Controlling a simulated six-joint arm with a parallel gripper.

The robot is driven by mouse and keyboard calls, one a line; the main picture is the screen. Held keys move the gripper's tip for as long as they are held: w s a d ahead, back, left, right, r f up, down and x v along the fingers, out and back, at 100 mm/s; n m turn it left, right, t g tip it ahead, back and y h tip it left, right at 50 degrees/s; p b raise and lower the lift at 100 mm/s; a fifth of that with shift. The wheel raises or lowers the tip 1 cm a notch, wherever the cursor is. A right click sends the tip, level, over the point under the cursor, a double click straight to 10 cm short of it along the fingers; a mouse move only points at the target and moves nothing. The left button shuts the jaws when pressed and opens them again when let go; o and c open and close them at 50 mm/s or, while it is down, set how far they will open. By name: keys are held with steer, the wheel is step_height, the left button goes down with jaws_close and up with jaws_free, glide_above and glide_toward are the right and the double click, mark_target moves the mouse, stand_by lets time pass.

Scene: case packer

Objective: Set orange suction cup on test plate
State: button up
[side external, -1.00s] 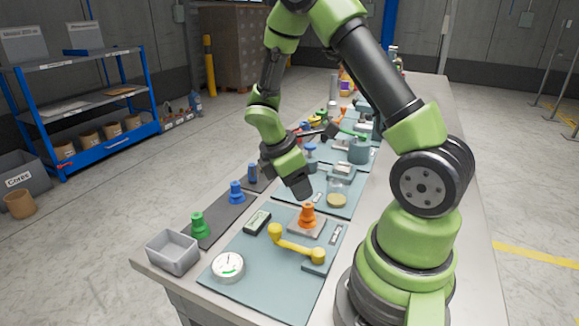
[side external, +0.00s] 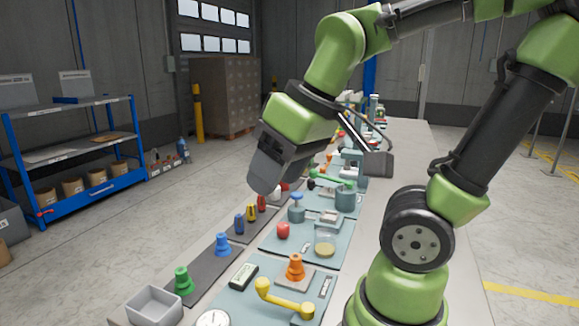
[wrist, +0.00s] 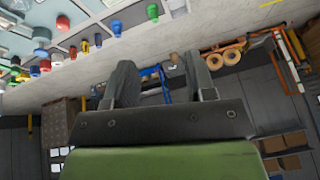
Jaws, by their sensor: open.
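The orange suction cup (side external: 295,267) stands upright on a small grey square plate, the test plate (side external: 293,283), on the near teal mat in the side external view. My gripper (side external: 264,184) is raised above the bench, up and left of the cup, well apart from it. In the wrist view my gripper (wrist: 163,85) has its two fingers spread with nothing between them. That view looks out past the bench, and I cannot make out the orange cup on its plate there.
A yellow-handled part (side external: 284,300) lies close in front of the cup. A green cup (side external: 182,281) and a blue cup (side external: 222,245) stand on the dark strip at left. A grey bin (side external: 154,306) and a dial gauge (side external: 213,319) are at the near end.

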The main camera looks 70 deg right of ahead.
steer(key=shift+s+a+r+m+t+y, duration=0.3)
steer(key=shift+s+a+r+m+t, duration=0.15)
steer(key=shift+s+a+m, duration=0.15)
steer(key=shift+s+a+r+m+t+y, duration=0.3)
steer(key=shift+s+a+m+t, duration=0.15)
steer(key=shift+s, duration=0.2)
